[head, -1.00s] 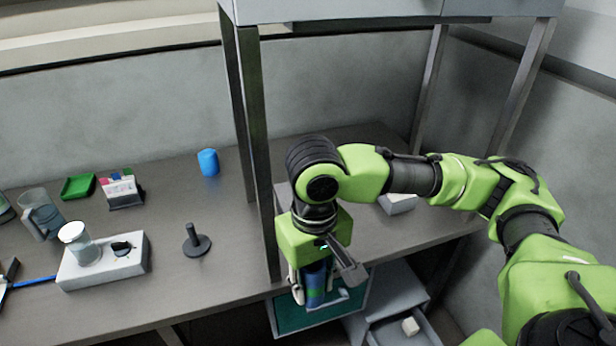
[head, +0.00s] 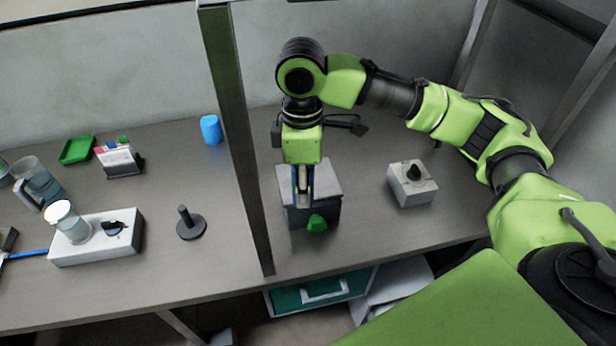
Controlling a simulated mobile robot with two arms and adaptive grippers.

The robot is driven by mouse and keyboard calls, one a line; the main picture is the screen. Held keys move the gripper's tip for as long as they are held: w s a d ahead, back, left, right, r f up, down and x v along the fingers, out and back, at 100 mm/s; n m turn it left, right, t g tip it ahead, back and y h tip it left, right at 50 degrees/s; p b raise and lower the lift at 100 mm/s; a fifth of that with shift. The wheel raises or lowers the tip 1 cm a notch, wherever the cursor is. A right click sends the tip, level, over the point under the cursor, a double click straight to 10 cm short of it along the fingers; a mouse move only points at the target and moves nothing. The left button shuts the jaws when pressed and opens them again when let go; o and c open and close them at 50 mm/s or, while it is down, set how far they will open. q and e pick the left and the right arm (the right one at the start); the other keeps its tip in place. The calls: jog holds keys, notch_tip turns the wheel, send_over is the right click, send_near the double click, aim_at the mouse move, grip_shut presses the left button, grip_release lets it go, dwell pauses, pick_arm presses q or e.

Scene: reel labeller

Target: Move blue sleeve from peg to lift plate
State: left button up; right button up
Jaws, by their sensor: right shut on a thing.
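My right gripper (head: 303,198) points down over a grey box-shaped device (head: 327,212) with a green knob on its front. It is shut on the blue sleeve (head: 294,184), of which only a thin blue strip shows beside the fingers. I cannot tell whether the sleeve touches the top of the device, and no separate lift plate can be made out. A black peg on a round base (head: 190,226) stands bare on the table, left of the frame post. My left gripper is not in view.
A dark upright post (head: 238,140) stands close left of my right gripper. A small grey box with a black knob (head: 412,184) is to the right. A blue cylinder (head: 211,130), green tray (head: 77,150), jug (head: 36,182) and white knob unit (head: 97,240) are left. A green drawer (head: 320,292) sits below the table edge.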

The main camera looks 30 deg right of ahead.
jog(key=w+d+r+n+p, duration=0.1)
jog(key=w+d+n+p, duration=0.3)
jog(key=n, duration=0.8)
jog(key=w+d+r+n, duration=0.25)
jog(key=w+n, duration=0.45)
jog(key=n, duration=0.5)
jog(key=f+p, duration=0.1)
jog(key=f, duration=0.4)
jog(key=f+p, duration=0.2)
jog(key=f, duration=0.2)
jog(key=shift+s+f+p, duration=0.2)
jog(key=shift+f+p, duration=0.1)
jog(key=shift+f, duration=0.1)
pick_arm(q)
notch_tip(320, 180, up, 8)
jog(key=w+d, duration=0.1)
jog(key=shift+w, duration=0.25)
pick_arm(e)
jog(key=shift+f, duration=0.35)
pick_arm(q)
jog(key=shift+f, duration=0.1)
pick_arm(e)
jog(key=shift+f, duration=0.1)
jog(key=o, duration=1.2)
jog(key=shift+o, duration=0.2)
